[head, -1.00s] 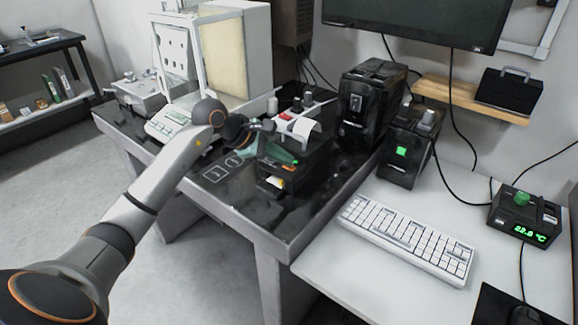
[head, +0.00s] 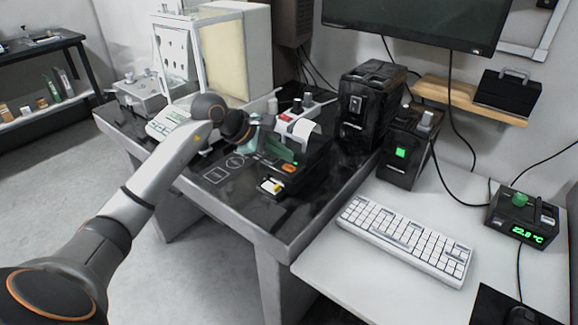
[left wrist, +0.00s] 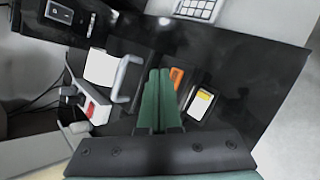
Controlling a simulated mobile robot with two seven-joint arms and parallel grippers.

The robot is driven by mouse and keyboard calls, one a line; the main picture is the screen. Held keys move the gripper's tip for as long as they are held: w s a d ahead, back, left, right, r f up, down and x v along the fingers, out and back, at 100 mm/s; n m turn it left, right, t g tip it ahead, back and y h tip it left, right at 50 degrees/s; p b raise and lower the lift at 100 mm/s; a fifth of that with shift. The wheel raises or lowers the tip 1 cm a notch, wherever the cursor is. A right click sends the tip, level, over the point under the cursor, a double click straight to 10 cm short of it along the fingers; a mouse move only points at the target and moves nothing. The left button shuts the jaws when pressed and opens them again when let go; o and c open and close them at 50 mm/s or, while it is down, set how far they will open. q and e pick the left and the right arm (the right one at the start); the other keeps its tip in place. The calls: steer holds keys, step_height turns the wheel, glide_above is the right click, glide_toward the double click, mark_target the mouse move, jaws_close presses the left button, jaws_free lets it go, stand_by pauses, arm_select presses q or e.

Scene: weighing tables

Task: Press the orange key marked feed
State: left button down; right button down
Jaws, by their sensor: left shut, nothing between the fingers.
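The orange key (head: 289,168) is on the front of a black printer (head: 316,160) on the dark table. It also shows in the left wrist view (left wrist: 176,76), just right of my fingertips. My left gripper (head: 291,157) has green fingers, shut together with nothing between them. Its tips are beside the orange key; I cannot tell whether they touch the printer. The fingers also show in the left wrist view (left wrist: 160,73). Any marking on the key is too small to read. My right gripper is not in view.
A white and yellow piece (head: 272,187) is beside the orange key. White paper (head: 303,128) curls from the printer, near a red and white part (head: 284,117). A balance (head: 168,122) stands behind my arm. A white keyboard (head: 405,238) lies to the right. The front of the dark table is clear.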

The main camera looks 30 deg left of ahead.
arm_select(q)
steer(key=shift+r+p, duration=1.55)
steer(key=shift+r, duration=0.95)
steer(key=shift+f, duration=0.1)
